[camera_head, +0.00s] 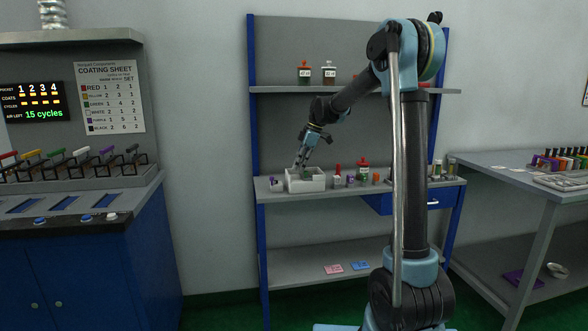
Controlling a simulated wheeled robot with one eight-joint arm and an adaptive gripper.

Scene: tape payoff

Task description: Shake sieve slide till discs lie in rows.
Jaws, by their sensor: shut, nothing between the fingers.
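My gripper (300,163) points down over the left part of a small white open box (311,185) on the shelf unit's worktop. It looks shut and empty; its tips are at the box's rim or just inside, I cannot tell which. Something dark green shows inside the box, too small to name. I cannot make out a sieve slide or discs in rows; they may be hidden or too small at this distance.
Small bottles and jars (363,172) stand right of the box on the worktop (283,193). Two bottles (304,72) stand on the upper shelf. A coating station with coloured levers (57,153) is at left. A side table (500,163) with bottles and a tray is at right.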

